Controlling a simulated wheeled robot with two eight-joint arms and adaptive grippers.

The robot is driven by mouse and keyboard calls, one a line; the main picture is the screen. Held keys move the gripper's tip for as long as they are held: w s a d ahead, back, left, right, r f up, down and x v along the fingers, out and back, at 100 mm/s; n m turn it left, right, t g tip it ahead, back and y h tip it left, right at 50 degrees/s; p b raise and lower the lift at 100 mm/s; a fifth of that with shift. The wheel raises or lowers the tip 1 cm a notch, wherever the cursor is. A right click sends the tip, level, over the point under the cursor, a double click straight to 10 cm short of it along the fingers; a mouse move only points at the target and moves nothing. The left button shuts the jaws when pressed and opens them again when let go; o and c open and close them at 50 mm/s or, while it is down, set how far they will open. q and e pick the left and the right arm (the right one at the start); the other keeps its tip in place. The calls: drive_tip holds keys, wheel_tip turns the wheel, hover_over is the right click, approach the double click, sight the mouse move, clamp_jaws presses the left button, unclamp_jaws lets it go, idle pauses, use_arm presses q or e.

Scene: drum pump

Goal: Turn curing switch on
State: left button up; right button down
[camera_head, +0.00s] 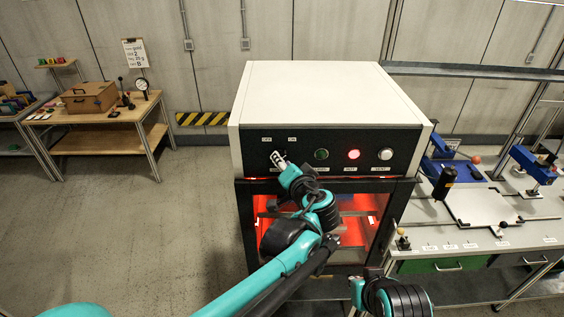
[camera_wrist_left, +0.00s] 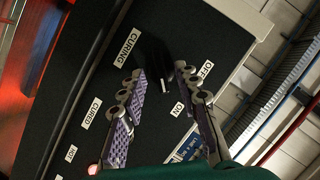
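The curing switch is a black knob (camera_wrist_left: 153,62) between the CURING label and the OFF and ON labels in the left wrist view. A white mark shows at its end on the ON side; I cannot tell its exact setting. My left gripper (camera_wrist_left: 160,75) is open, with one purple-padded finger on each side of the knob; contact is not clear. In the head view this gripper (camera_head: 278,158) reaches the left end of the oven's dark panel (camera_head: 337,143) and partly hides the switch. My right arm shows at the lower right; its fingers are not clearly visible.
The white oven (camera_head: 325,95) has a red-lit window below the panel. A dark green lamp (camera_head: 321,154), a lit red lamp (camera_head: 353,155) and a white button (camera_head: 386,154) sit right of the switch. A workbench (camera_head: 500,215) stands at right; open floor lies at left.

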use_arm(q)
drive_tip(key=v, duration=1.1)
drive_tip(key=s+a+f+n+g+b, duration=0.25)
drive_tip(key=a+f+b, duration=0.35)
drive_tip(key=a+f, duration=0.4)
drive_tip(key=s+a+f+n+g+b, duration=0.1)
drive_tip(key=s+a+f+g+b, duration=0.25)
drive_tip(key=a+f+b, duration=0.6)
drive_tip(key=s+f+n+h+b, duration=0.1)
drive_tip(key=s+f+b, duration=0.1)
drive_tip(key=f, duration=0.4)
drive_tip(key=s+a+f+n+h+b, duration=0.1)
drive_tip(key=s+f+h+b, duration=0.1)
drive_tip(key=s+f, duration=0.3)
drive_tip(key=s+a+f+n+g+h+b, duration=0.1)
drive_tip(key=s+f+b, duration=0.2)
drive_tip(key=f, duration=0.6)
drive_tip(key=shift+s+a, duration=0.2)
drive_tip(key=shift+s, duration=0.15)
